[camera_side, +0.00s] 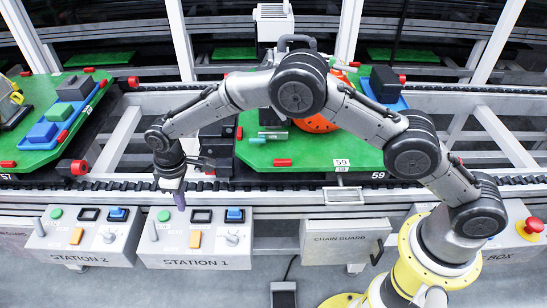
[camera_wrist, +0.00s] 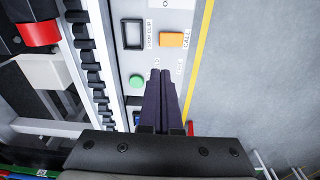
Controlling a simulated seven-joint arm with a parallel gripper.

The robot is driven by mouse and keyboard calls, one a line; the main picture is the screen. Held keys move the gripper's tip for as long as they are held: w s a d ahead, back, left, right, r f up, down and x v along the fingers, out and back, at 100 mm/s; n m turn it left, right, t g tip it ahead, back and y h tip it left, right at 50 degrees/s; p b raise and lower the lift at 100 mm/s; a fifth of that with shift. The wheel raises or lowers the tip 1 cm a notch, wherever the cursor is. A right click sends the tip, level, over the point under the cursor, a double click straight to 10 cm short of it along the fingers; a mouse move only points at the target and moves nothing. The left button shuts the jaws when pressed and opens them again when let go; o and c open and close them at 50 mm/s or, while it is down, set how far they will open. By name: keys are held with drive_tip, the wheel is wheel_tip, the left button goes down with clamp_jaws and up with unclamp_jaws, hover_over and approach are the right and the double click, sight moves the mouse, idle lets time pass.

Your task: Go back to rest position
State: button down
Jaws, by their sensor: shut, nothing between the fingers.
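My gripper (camera_side: 179,200) hangs pointing down at the front of the conveyor, just over the Station 1 control box (camera_side: 178,261). Its dark fingers are together with nothing between them. In the wrist view my gripper (camera_wrist: 160,74) also shows shut, its tips over the panel close to a green button (camera_wrist: 137,81) and an orange call button (camera_wrist: 172,40). I cannot tell whether the tips touch the panel. In the side view the green button (camera_side: 164,216) is just left of my fingers.
A green pallet marked 59 (camera_side: 300,150) with parts on it lies under my arm. Another green pallet (camera_side: 30,160) is at the left. The Station 2 box (camera_side: 85,258), a chain guard box (camera_side: 343,239) and a red emergency button (camera_side: 534,225) line the front.

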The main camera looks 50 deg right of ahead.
drive_tip(key=s+d+r+m+t, duration=0.1)
drive_tip(key=d+r+t, duration=0.1)
drive_tip(key=d+r, duration=0.85)
drive_tip(key=s+d+r+m+t, duration=0.2)
drive_tip(key=d+r, duration=0.3)
drive_tip(key=r, duration=1.1)
drive_tip(key=s+d+r+m+t, duration=0.1)
drive_tip(key=s+d+r, duration=0.25)
drive_tip(key=s, duration=0.35)
drive_tip(key=s+d+r+m, duration=0.1)
drive_tip(key=s+d+r, duration=0.1)
drive_tip(key=s+d, duration=0.4)
drive_tip(key=s+d+r+m+t, duration=0.1)
drive_tip(key=s+d+r, duration=0.15)
drive_tip(key=s, duration=0.55)
drive_tip(key=s+d+f+m+g, duration=0.1)
drive_tip(key=s+d+f+m, duration=0.1)
drive_tip(key=s+f, duration=0.7)
drive_tip(key=shift+s+f, duration=0.2)
drive_tip(key=shift+s, duration=0.9)
